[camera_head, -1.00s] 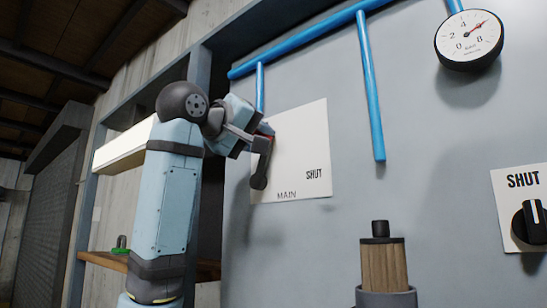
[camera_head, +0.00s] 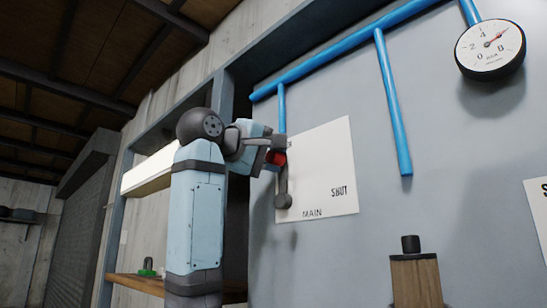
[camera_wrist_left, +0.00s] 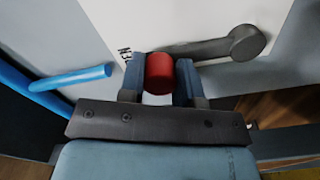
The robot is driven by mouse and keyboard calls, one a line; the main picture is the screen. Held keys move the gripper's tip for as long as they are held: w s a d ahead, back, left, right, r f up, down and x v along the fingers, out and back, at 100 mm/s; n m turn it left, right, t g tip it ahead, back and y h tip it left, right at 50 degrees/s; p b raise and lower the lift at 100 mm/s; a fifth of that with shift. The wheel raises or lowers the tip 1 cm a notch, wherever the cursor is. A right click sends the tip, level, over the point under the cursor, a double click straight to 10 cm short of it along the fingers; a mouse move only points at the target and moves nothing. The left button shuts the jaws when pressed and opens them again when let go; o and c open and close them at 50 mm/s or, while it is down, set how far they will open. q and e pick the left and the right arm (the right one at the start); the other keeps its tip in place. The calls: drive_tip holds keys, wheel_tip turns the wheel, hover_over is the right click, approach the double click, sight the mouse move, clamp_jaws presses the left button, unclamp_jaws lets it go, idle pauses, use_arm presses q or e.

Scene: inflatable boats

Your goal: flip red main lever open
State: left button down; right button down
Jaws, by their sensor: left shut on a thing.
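The main lever has a grey arm with a round hub (camera_head: 283,200) and a red grip (camera_head: 278,158). It is mounted low on the left of a white plate (camera_head: 325,165) marked MAIN and SHUT. Its arm points nearly straight up, toward a label at the top that is mostly hidden behind my gripper. My left gripper (camera_head: 272,151) is shut on the red grip. In the left wrist view the red grip (camera_wrist_left: 159,73) sits between the two fingers, with the grey arm (camera_wrist_left: 205,47) running right to the hub. My right gripper is not in view.
Blue pipes (camera_head: 393,100) run over the grey panel (camera_head: 440,140), with a round gauge (camera_head: 490,48) at upper right. A wooden post with a black cap (camera_head: 415,280) stands at lower right. A shelf (camera_head: 140,284) with a green item is behind my left arm.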

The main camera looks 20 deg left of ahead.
use_arm(q)
drive_tip(key=c, duration=0.8)
unclamp_jaws()
drive_tip(key=shift+a, duration=0.1)
drive_tip(key=shift+s+a+b, duration=0.15)
drive_tip(key=shift+s+b, duration=0.15)
drive_tip(key=shift+s, duration=0.25)
drive_tip(key=b+v, duration=0.3)
drive_tip(key=v, duration=0.9)
drive_tip(key=shift+s+a+b, duration=0.2)
drive_tip(key=shift+s+b, duration=0.1)
drive_tip(key=shift+b, duration=0.05)
